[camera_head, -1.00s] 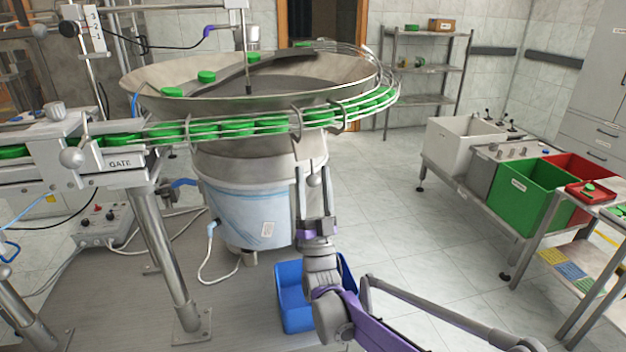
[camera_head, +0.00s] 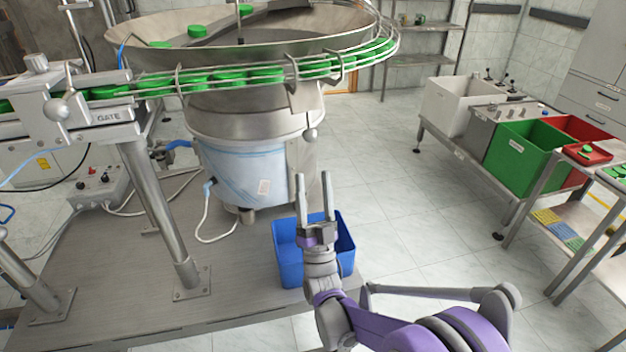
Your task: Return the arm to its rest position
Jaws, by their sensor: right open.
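My right arm comes in from the lower right, grey and purple. Its gripper (camera_head: 314,190) is open and empty, fingers pointing up in the picture. In the picture it overlaps the blue bin (camera_head: 288,262), below the feeder chute and apart from the knob under the rail. My left gripper is not in view.
The cap feeder bowl (camera_head: 240,50) stands behind, with green caps on its rail (camera_head: 215,82). The gate unit (camera_head: 75,115) is at the left. A bench with a green bin (camera_head: 520,155), a red bin (camera_head: 580,135) and a white bin (camera_head: 450,105) stands right. Floor between is clear.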

